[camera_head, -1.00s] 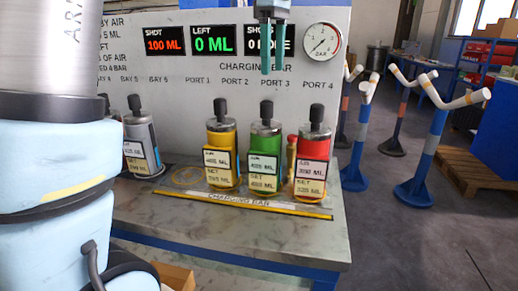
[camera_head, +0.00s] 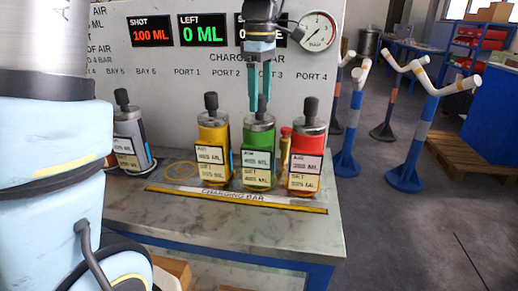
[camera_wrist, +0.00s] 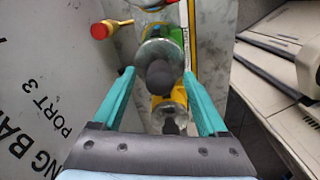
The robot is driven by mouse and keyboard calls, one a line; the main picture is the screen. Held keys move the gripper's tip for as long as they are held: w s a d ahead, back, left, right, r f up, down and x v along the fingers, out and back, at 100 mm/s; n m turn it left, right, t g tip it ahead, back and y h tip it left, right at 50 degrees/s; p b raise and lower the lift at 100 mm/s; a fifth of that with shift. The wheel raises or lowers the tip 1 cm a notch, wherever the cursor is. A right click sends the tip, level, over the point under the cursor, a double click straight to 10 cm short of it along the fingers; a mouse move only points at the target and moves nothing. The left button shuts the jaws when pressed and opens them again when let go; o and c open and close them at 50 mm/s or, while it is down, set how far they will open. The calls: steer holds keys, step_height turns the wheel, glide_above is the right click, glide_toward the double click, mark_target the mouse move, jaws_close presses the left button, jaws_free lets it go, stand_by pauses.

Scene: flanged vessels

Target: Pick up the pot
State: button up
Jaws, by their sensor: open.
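Several pots with metal lids and black knobs stand along the charging bar: a yellow pot (camera_head: 214,150), a green pot (camera_head: 259,153), a red pot (camera_head: 305,160) and a grey pot (camera_head: 133,142) at the left. My gripper (camera_head: 260,104) is open and points down at the green pot, its fingertips around knob height. In the wrist view, the green pot's dark knob (camera_wrist: 160,75) shows between the teal fingers of my gripper (camera_wrist: 159,74). The yellow pot (camera_wrist: 170,112) shows below it, partly hidden. Whether the fingers touch the knob, I cannot tell.
The marble-topped bench (camera_head: 200,232) has a yellow-edged charging bar strip (camera_head: 235,199) in front of the pots. A white panel with displays and a gauge (camera_head: 317,31) rises behind. A small red-capped brass part (camera_head: 285,142) stands between the green and red pots. Blue stands are at right.

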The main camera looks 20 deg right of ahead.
steer(key=shift+f, duration=0.4)
steer(key=shift+c, duration=0.3)
jaws_close()
steer(key=shift+r, duration=0.1)
stand_by(0.7)
